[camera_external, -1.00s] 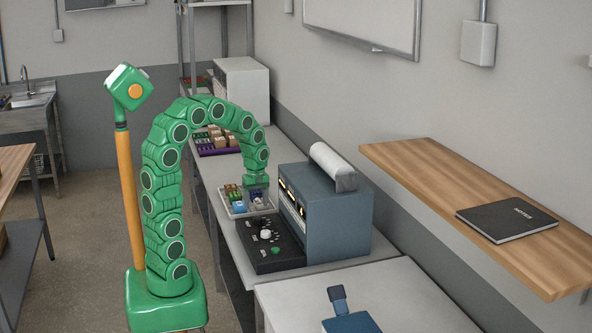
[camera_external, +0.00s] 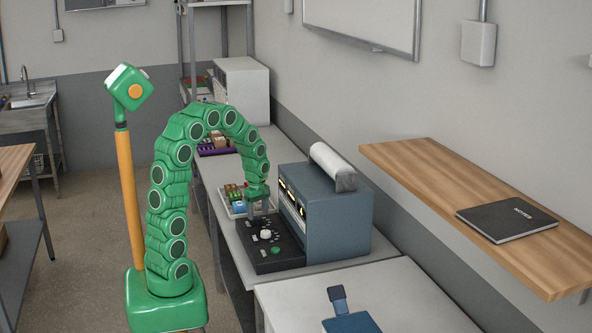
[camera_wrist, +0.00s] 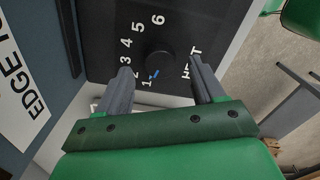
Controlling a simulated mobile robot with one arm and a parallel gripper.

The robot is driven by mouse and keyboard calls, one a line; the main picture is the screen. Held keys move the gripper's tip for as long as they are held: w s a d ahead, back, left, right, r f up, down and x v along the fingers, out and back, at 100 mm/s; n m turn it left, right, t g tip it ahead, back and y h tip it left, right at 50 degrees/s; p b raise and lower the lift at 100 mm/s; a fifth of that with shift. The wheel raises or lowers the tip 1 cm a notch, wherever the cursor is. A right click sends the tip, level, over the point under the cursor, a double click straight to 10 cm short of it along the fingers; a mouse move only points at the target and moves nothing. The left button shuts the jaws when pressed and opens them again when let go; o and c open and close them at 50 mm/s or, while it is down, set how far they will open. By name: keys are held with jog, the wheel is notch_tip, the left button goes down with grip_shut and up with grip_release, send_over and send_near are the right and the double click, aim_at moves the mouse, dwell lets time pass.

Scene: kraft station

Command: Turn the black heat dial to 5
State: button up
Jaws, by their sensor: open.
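The black heat dial (camera_wrist: 159,62) sits on the black control panel (camera_wrist: 112,20). In the wrist view a short blue mark on the dial points toward the 1, with printed numbers up to 6 curving around it. The word HEAT shows beside it, partly covered by a finger. My gripper (camera_wrist: 159,66) is open, one finger on each side of the dial in the picture; I cannot tell whether they touch it. In the external view my gripper (camera_external: 263,207) is over the far end of the panel (camera_external: 284,259), and the heat dial is hard to make out there.
The panel also carries a white knob (camera_external: 265,235) and a green button (camera_external: 275,251). A blue-grey machine (camera_external: 338,222) with a roll on top stands close on the right. A tray (camera_external: 224,205) of small items lies just behind the panel.

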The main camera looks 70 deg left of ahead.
notch_tip(320, 180, down, 2)
jog(key=c, duration=1)
jog(key=shift+c, duration=0.2)
